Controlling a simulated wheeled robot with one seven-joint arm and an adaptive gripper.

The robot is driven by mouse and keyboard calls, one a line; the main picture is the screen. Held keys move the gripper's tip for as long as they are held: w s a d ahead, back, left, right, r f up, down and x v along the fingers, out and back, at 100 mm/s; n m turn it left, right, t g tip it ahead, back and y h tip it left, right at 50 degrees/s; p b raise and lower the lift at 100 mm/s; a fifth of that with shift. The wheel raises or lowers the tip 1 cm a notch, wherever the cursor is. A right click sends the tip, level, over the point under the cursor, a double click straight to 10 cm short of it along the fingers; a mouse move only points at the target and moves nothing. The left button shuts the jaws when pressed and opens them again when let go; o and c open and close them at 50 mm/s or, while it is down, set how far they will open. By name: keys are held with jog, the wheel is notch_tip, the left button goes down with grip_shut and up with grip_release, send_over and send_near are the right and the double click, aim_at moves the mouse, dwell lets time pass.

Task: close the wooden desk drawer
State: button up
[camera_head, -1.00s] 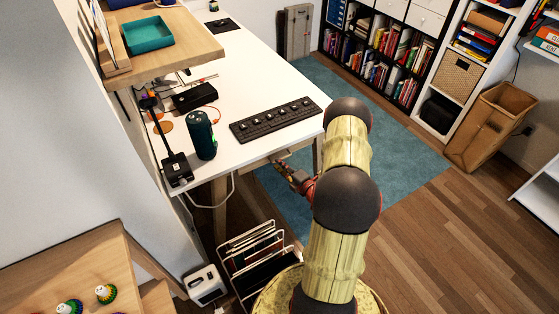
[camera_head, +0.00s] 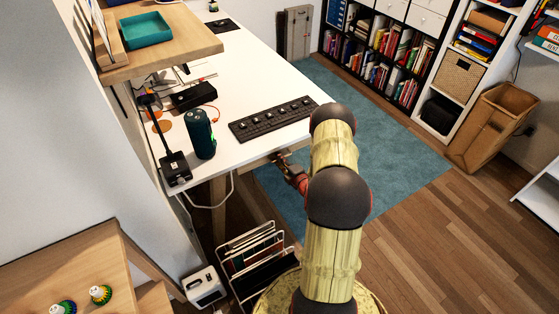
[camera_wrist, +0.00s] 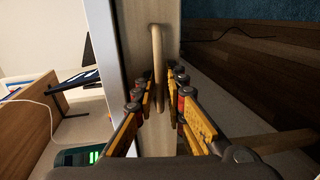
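The wooden drawer front (camera_wrist: 137,40) shows pale in the wrist view, beside the edge of the white desk (camera_wrist: 104,40). Its bar handle (camera_wrist: 157,50) stands out from it. My gripper (camera_wrist: 163,85) is open, with its yellow and red fingers on either side of the handle's near part. I cannot tell whether a finger touches the handle. In the head view my gripper (camera_head: 280,160) is at the desk's front edge, below the keyboard. There my arm and the desk top hide most of the drawer, and how far out it stands is unclear.
A keyboard (camera_head: 272,119) and a dark green speaker (camera_head: 200,134) stand on the desk. A wire file rack (camera_head: 254,258) and a white device (camera_head: 204,287) are on the floor below. A teal rug (camera_head: 385,155) and open floor lie to the right.

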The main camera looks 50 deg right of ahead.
jog(key=shift+c, duration=0.5)
grip_shut()
jog(key=x, duration=0.2)
jog(key=shift+w+d+r, duration=0.1)
jog(key=shift+w+r, duration=0.15)
jog(key=shift+w, duration=0.1)
jog(key=shift+o, duration=0.5)
grip_release()
jog(key=shift+w, duration=0.1)
